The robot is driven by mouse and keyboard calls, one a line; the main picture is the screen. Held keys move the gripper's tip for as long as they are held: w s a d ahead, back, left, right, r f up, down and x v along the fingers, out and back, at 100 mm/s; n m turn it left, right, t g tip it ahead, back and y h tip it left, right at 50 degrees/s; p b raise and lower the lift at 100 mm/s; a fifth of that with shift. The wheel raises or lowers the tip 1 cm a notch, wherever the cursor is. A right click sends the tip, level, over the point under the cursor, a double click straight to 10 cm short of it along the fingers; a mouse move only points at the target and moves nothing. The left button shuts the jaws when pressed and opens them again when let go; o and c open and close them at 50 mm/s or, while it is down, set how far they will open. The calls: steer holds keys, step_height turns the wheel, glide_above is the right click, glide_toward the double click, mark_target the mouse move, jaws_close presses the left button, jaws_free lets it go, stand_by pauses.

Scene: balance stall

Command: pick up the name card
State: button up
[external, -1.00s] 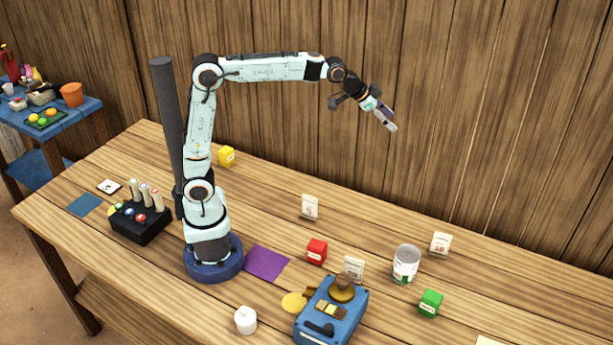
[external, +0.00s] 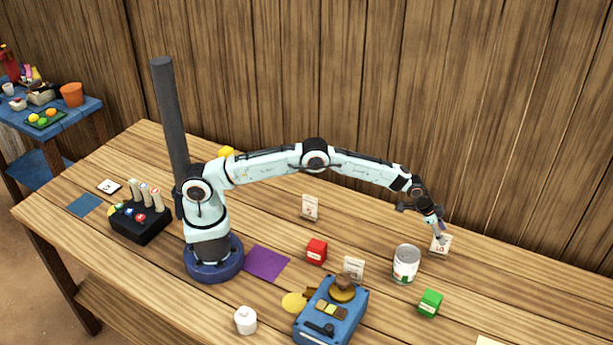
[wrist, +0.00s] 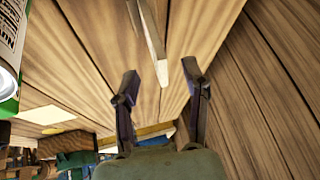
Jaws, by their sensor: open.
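A small white standing card with red print (external: 442,245) stands on the table right of the can; which card is the name card I cannot tell for sure. My gripper (external: 438,230) points down at this card and partly covers it. In the wrist view my gripper (wrist: 161,82) is open, with two dark fingers apart. A thin pale card edge (wrist: 150,42) shows just ahead of the fingertips, between their lines. Whether the fingers touch it I cannot tell. Similar white cards stand at the table's middle (external: 310,207) and behind the blue device (external: 354,267).
A metal can (external: 405,264) stands close left of my gripper and shows at the wrist view's left edge (wrist: 12,45). A green block (external: 430,303), red block (external: 316,251) and blue device (external: 330,312) stand nearer the front. The wooden wall is behind.

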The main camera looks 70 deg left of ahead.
steer(key=shift+x, duration=0.8)
steer(key=shift+c, duration=0.2)
jaws_close()
